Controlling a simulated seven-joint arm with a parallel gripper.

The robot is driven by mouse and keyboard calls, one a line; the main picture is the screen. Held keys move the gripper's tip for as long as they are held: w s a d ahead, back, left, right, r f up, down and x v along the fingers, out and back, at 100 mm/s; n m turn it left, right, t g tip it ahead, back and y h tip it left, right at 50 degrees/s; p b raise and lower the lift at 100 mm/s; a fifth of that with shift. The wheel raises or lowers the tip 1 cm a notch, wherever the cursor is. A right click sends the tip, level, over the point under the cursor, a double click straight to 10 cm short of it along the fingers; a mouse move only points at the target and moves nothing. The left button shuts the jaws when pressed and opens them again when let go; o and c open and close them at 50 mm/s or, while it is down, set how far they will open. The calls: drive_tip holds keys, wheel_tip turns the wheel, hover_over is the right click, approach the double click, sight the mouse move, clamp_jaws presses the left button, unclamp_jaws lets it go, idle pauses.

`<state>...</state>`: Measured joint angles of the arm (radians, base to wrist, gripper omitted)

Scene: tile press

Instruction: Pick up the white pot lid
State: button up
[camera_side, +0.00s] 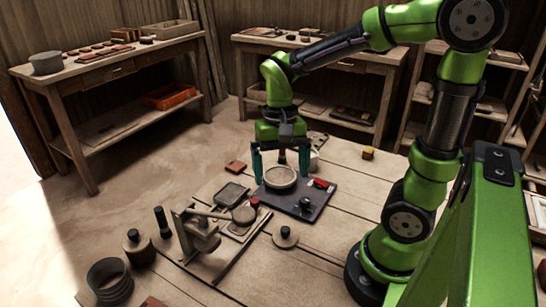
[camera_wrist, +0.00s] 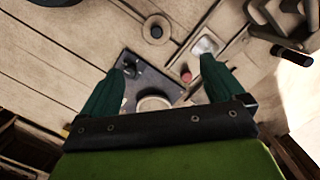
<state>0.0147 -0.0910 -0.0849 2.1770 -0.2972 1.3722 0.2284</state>
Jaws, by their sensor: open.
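A round white piece with a raised rim (camera_side: 280,177), the only thing I see that fits the white pot lid, sits on a dark square board (camera_side: 296,207). I cannot tell whether it is a lid or a shallow dish. Contact between fingers and piece cannot be made out.
The board also carries a red piece (camera_side: 319,184) and a small dark round object (camera_side: 305,203). A lever press (camera_side: 202,230) stands to the left, beside a knobbed jar (camera_side: 138,247). The back right tabletop is mostly clear.

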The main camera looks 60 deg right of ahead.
hover_over(285, 229)
drive_tip(key=f, duration=1.1)
drive_tip(key=shift+w+d+f, duration=0.1)
drive_tip(key=shift+w, duration=0.15)
drive_tip(key=shift+s+f, duration=0.15)
drive_tip(key=shift+f, duration=1.15)
drive_tip(key=shift+s+f, duration=0.15)
drive_tip(key=shift+f, duration=1.15)
drive_tip(key=c, duration=1.1)
